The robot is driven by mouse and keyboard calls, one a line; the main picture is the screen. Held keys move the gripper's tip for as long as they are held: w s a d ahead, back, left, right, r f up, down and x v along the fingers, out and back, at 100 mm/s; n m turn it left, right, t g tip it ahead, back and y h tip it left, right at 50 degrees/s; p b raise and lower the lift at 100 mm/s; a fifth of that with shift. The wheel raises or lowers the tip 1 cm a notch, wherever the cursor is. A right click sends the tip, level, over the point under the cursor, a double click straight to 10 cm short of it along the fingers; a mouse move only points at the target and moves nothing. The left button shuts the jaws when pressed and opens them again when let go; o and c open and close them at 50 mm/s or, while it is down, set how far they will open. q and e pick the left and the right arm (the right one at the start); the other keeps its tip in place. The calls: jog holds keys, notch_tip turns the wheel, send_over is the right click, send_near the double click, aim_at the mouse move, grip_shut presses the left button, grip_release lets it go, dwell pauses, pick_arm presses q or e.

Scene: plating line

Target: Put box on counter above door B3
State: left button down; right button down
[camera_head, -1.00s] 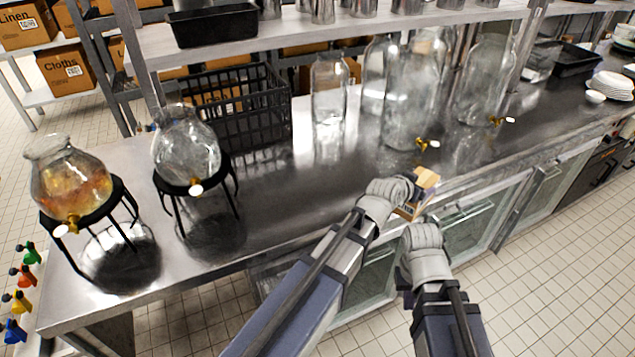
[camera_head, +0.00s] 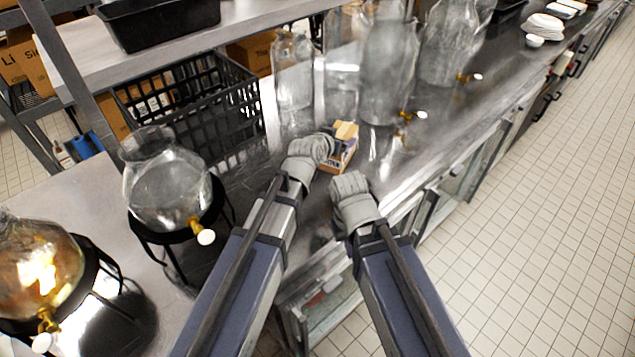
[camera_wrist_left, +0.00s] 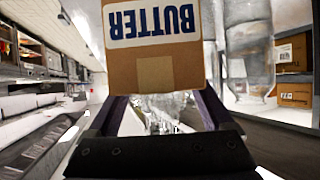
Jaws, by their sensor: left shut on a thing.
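The box (camera_head: 344,151) is a small cardboard box. In the left wrist view the box (camera_wrist_left: 155,60) fills the top middle, with a label reading "BUTTER" upside down. My left gripper (camera_head: 330,148) is shut on it and holds it over the steel counter (camera_head: 262,192), near the front edge; I cannot tell whether it touches the top. My right gripper (camera_head: 349,186) is lower and right, by the counter's front edge; its fingers are hidden by the wrist. Glass-fronted doors (camera_head: 425,215) run below the counter edge. I cannot read any door label.
Tall glass jars with taps (camera_head: 388,75) stand behind the box. Round glass dispensers (camera_head: 165,190) on black stands are at the left. A black crate (camera_head: 205,115) stands at the back, below a shelf (camera_head: 250,18). White plates (camera_head: 543,24) are far right. Tiled floor (camera_head: 540,200) is clear.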

pick_arm(q)
jog(key=shift+d+f+b, duration=0.15)
jog(key=shift+f+b, duration=0.25)
notch_tip(320, 180, down, 6)
jog(key=b, duration=0.5)
jog(key=shift+r, duration=0.25)
jog(key=shift+b, duration=0.3)
notch_tip(320, 180, down, 4)
jog(key=b, duration=0.3)
jog(key=shift+b, duration=0.4)
jog(key=shift+r, duration=0.2)
jog(key=shift+f, duration=0.1)
grip_release()
